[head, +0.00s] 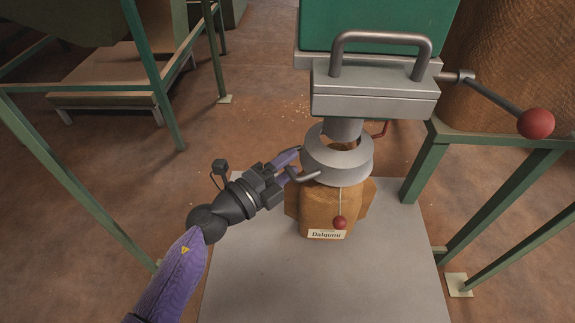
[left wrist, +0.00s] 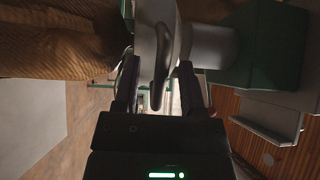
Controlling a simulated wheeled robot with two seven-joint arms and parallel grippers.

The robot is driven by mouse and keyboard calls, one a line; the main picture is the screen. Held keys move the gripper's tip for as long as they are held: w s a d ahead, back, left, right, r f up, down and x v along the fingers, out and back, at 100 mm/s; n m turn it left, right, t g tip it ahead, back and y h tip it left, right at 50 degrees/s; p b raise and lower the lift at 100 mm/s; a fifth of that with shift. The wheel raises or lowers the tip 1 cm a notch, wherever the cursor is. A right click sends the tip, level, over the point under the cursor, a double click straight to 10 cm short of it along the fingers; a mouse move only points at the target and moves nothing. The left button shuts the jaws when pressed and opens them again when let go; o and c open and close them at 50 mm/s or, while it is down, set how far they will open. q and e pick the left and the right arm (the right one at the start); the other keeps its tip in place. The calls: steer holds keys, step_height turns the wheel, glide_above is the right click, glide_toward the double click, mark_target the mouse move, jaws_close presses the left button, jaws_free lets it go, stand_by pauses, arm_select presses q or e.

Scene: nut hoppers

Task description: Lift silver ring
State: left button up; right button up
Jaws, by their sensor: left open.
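The silver ring (head: 350,168) sits around the hopper's grey spout (head: 342,128), at the top of a brown bag (head: 318,208) labelled "Dalgumi". A small curved handle (head: 304,176) sticks out from the ring's left side. My left gripper (head: 291,161) is open beside the ring at this handle. In the left wrist view the ring (left wrist: 146,30) shows edge-on, and the handle (left wrist: 160,75) lies between my two open fingers (left wrist: 158,88). I cannot tell whether either finger touches it. My right gripper is not in view.
The hopper's grey outlet box (head: 372,95) with its bar handle stands above the ring. A lever with a red ball (head: 535,123) reaches right. A red ball (head: 340,222) hangs before the bag. A grey platform (head: 260,270) lies below. Green frame legs (head: 425,165) stand right.

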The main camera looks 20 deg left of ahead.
arm_select(q)
jaws_close()
stand_by(1.5)
